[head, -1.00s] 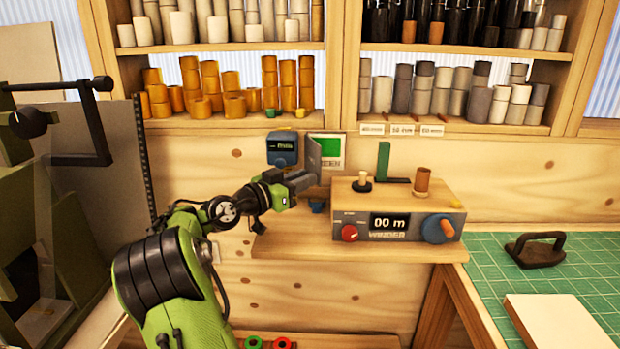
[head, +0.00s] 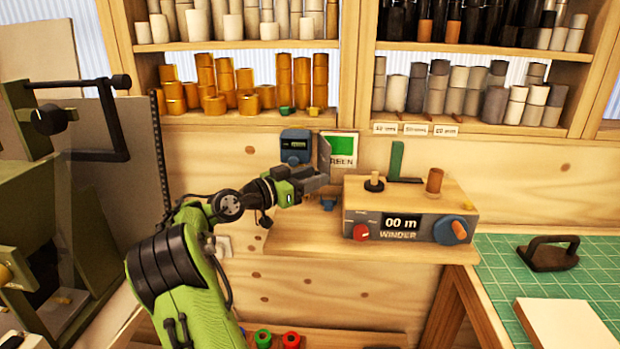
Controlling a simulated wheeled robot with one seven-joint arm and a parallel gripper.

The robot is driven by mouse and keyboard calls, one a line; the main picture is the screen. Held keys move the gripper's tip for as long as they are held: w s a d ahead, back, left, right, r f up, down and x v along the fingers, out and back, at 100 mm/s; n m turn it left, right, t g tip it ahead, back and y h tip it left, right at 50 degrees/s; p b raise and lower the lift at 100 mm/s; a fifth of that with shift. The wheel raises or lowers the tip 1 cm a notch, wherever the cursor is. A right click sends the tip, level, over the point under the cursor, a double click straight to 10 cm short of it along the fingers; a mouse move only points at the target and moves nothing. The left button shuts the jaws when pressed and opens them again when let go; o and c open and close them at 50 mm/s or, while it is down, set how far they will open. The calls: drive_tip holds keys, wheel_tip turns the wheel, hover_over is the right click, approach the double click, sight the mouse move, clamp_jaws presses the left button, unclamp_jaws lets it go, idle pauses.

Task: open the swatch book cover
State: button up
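The swatch book appears to be the card with a green patch and partly covered lettering (head: 342,146) on the back wall, above the wooden shelf. A thin dark grey panel (head: 324,156), apparently its cover, stands out from the card's left side at an angle, leaving the green patch visible. My gripper (head: 322,180) reaches in from the left, at the lower part of this panel. Its fingers overlap the panel in view. I cannot tell whether they touch or grip it, or how far apart they are.
A winder box (head: 410,215) with knobs stands on the shelf to the right. A blue device (head: 295,147) is on the wall left of the card. Shelves of rolls (head: 240,90) are above. A green cutting mat (head: 500,262) with a black-handled weight lies at right.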

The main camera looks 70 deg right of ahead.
drive_tip(key=p+v, duration=0.1)
drive_tip(key=v, duration=1.4)
drive_tip(key=shift+a+p, duration=0.35)
drive_tip(key=shift+a, duration=0.05)
drive_tip(key=shift+w, duration=0.15)
drive_tip(key=shift+c, duration=0.4)
